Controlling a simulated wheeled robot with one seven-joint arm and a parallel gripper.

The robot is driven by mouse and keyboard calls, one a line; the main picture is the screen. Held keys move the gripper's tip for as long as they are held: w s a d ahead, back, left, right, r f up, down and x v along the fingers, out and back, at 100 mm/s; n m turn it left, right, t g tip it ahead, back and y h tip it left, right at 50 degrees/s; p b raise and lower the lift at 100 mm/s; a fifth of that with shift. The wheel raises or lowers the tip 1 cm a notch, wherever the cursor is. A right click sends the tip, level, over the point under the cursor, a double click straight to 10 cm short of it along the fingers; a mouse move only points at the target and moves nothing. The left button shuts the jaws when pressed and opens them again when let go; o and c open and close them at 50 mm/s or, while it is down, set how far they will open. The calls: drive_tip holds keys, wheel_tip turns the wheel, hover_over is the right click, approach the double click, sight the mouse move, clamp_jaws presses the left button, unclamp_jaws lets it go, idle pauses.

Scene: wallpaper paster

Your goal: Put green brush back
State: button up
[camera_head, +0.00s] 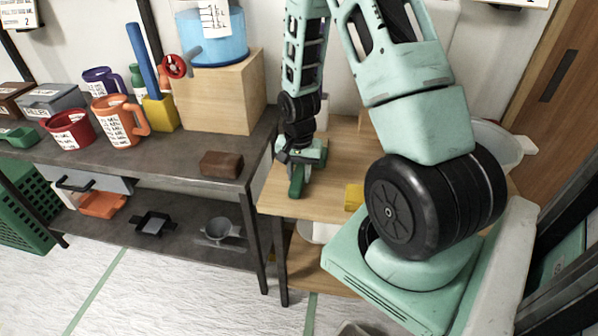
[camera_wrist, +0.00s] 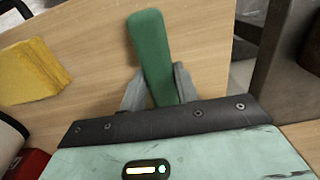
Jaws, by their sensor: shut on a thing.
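The green brush (camera_head: 296,186) is at the left part of the light wooden table (camera_head: 330,207), below my gripper (camera_head: 298,168) in the head view. In the wrist view its green handle (camera_wrist: 150,42) points away from my gripper (camera_wrist: 158,88), and the two grey fingers are shut on its near part. The rest of the brush is hidden behind the gripper body. I cannot tell whether the brush touches the tabletop.
A dark table (camera_head: 140,160) on the left bears a brown block (camera_head: 221,164), a red mug (camera_head: 70,130), an orange mug (camera_head: 117,124) and a wooden box (camera_head: 220,95).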

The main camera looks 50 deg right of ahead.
drive_tip(key=shift+f, duration=0.1)
drive_tip(key=shift+f, duration=0.1)
drive_tip(key=o, duration=1.1)
drive_tip(key=shift+f+b, duration=0.1)
drive_tip(key=shift+b, duration=0.25)
wheel_tip(320, 180, up, 17)
drive_tip(key=s+a+r+n, duration=0.15)
drive_tip(key=a+n, duration=0.35)
drive_tip(key=a, duration=0.6)
drive_tip(key=s+a+r+n, duration=0.1)
drive_tip(key=s+a+n, duration=0.2)
drive_tip(key=a+n, duration=0.55)
drive_tip(key=s+a+r+n, duration=0.1)
drive_tip(key=s+a+n, duration=0.5)
drive_tip(key=s+a, duration=0.5)
drive_tip(key=shift+s+a+y, duration=0.3)
drive_tip(key=shift+a, duration=0.95)
